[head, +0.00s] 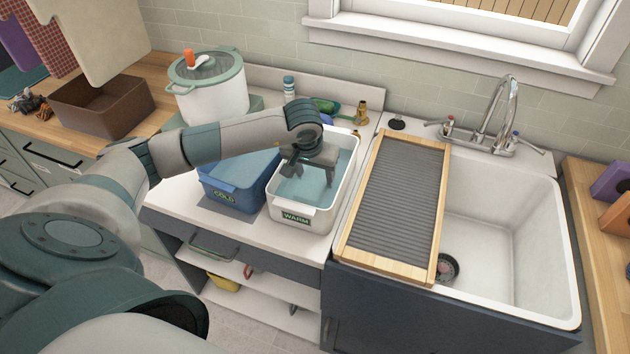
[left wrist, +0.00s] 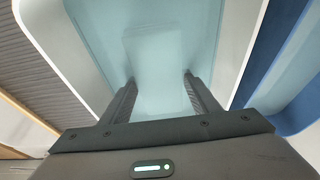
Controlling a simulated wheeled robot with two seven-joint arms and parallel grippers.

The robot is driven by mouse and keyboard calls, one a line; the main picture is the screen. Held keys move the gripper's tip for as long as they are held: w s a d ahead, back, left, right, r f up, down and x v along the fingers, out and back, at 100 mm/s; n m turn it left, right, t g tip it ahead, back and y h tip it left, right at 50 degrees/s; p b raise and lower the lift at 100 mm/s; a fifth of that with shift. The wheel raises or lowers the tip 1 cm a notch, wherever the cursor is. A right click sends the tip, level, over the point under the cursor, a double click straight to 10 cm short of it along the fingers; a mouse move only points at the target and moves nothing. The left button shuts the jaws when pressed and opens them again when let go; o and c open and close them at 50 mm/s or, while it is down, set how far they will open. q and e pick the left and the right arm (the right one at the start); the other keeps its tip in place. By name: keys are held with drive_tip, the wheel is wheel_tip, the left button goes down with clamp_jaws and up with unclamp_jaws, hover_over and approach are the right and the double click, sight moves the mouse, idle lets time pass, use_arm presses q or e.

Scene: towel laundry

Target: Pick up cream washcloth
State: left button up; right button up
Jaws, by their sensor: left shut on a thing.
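My left gripper (head: 314,172) reaches down into the white basin (head: 303,217) labelled WARM, which holds bluish water. In the left wrist view, its two fingers (left wrist: 159,82) stand apart around a pale, blurred shape (left wrist: 158,62) under the water. The gripper is shut on this shape, which looks like the cream washcloth; its edges and folds are hard to make out. In the head view, the gripper hides the cloth. My right gripper is not in view.
The blue COLD basin (head: 232,196) stands just left of the WARM basin. A ribbed washboard (head: 397,195) lies to its right, over the side of the white sink (head: 500,230). A lidded pot (head: 215,98) stands behind. Cloths (head: 105,35) hang at the upper left.

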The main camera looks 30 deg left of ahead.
sight(315, 179)
use_arm(q)
wheel_tip(315, 179, up, 8)
drive_tip(key=b, duration=0.3)
drive_tip(key=shift+f, duration=0.15)
drive_tip(key=shift+r, duration=0.35)
